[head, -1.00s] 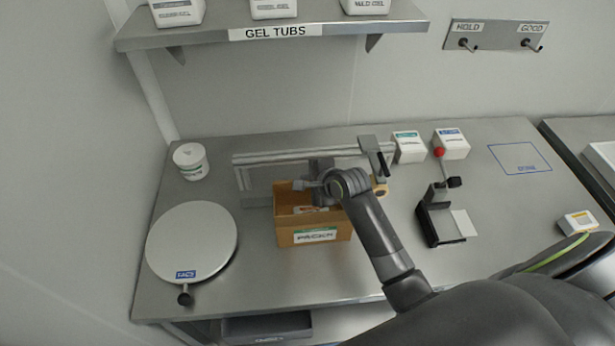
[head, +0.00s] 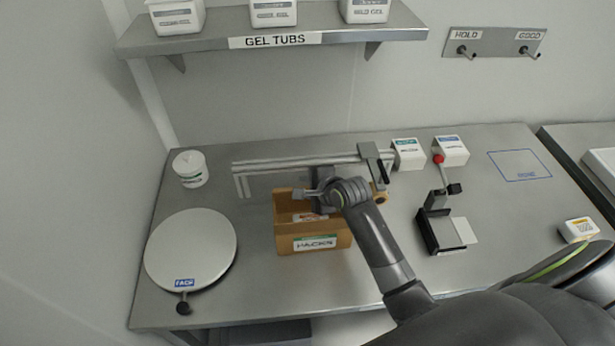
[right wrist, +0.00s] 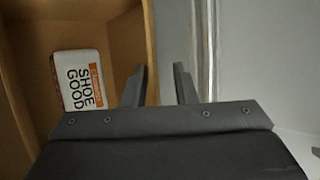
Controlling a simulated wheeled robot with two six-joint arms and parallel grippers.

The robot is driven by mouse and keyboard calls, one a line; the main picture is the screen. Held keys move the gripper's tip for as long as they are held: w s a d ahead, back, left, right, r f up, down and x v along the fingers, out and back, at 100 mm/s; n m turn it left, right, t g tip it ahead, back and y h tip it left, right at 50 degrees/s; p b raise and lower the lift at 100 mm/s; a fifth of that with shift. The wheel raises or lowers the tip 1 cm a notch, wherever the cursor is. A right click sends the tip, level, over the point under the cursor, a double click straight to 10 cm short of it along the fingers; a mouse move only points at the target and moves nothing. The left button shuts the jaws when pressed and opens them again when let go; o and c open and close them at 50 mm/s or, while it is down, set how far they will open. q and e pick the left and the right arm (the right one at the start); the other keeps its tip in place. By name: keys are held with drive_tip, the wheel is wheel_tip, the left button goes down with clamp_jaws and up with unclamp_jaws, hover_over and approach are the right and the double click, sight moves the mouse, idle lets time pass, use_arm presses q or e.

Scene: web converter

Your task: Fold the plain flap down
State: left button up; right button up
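An open brown cardboard box (head: 284,240) with a green-and-white front label stands mid-table. A white packet with orange and black print (right wrist: 82,80) lies inside it. My right gripper (head: 304,194) is over the box's far side. In the right wrist view my right gripper (right wrist: 160,84) is open, one finger on the box's inner side and one outside. The upright cardboard edge (right wrist: 150,45) runs between them, and I cannot tell whether they touch it. I cannot tell which flap is the plain one; my arm hides part of the box. My left gripper is out of view.
A metal rail frame (head: 290,161) stands behind the box. A round disc (head: 190,250) and a white tub (head: 190,169) are on the left. A black stand (head: 432,232) and two white cartons (head: 408,154) are on the right. The front table strip is clear.

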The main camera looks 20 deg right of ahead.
sight(307, 187)
wheel_tip(307, 187, up, 9)
drive_tip(key=shift+r+b, duration=0.15)
drive_tip(key=shift+b, duration=0.7)
